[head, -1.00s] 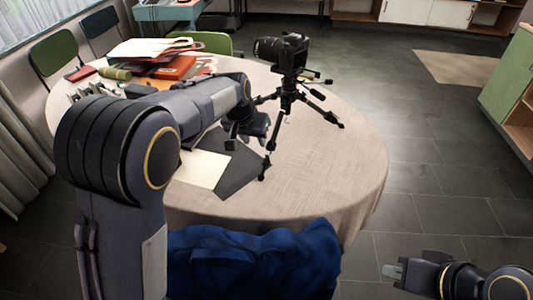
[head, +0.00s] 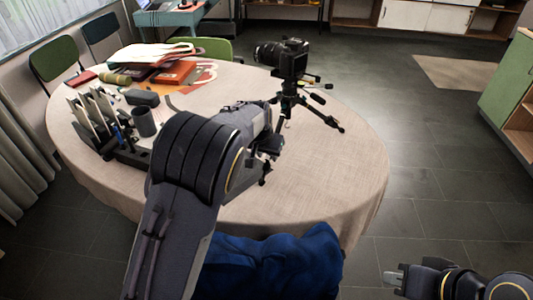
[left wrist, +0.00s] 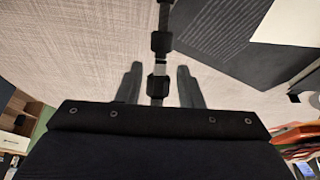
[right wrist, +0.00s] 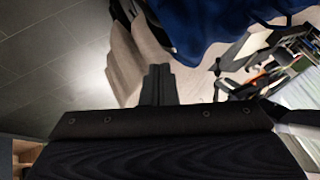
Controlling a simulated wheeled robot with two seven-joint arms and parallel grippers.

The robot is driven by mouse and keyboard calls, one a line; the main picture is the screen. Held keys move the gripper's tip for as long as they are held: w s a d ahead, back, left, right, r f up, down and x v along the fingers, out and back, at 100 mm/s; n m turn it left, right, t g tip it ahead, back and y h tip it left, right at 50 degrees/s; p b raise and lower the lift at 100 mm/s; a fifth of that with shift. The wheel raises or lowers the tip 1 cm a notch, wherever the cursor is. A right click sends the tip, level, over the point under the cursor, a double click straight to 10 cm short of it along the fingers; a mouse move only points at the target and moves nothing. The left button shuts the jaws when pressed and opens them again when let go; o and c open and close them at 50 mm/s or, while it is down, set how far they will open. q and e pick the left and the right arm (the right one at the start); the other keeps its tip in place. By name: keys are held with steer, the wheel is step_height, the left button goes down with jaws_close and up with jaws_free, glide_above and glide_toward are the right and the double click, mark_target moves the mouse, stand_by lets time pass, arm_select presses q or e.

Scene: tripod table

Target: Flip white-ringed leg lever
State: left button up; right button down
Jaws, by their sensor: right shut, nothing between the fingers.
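The black tripod (head: 288,92) stands on the round table with a camera (head: 283,55) on top. Its near leg is mostly hidden behind my left arm in the head view; its foot (head: 265,180) shows. In the left wrist view, the leg (left wrist: 161,42) has black collars and a pale band (left wrist: 160,68) between two of them. My left gripper (left wrist: 159,84) is open, with one finger on each side of the leg and gaps showing. It also shows in the head view (head: 268,148). My right gripper (head: 394,278) is shut and empty, off the table; it also shows in the right wrist view (right wrist: 158,70).
The tablecloth (head: 330,180) is clear right of the tripod. A desk organizer (head: 125,150), a grey cup (head: 145,122) and folders (head: 170,70) occupy the left side. A blue padded seat (head: 285,265) stands at the table's near edge.

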arm_select(q)
steer(key=shift+c, duration=0.4)
jaws_close()
steer(key=g+p, duration=0.1)
steer(key=p, duration=0.3)
steer(key=r+g+p, duration=0.1)
steer(key=g+p, duration=0.1)
steer(key=p, duration=0.2)
steer(key=r+g+y+p, duration=0.1)
steer(key=p, duration=0.3)
steer(key=shift+w, duration=0.35)
steer(key=shift+w+d+g+y+p, duration=0.15)
steer(key=shift+g+y+p, duration=0.25)
steer(key=shift+g+p, duration=0.65)
steer(key=shift+r+g, duration=0.1)
steer(key=shift+g, duration=0.15)
steer(key=shift+o, duration=0.4)
jaws_free()
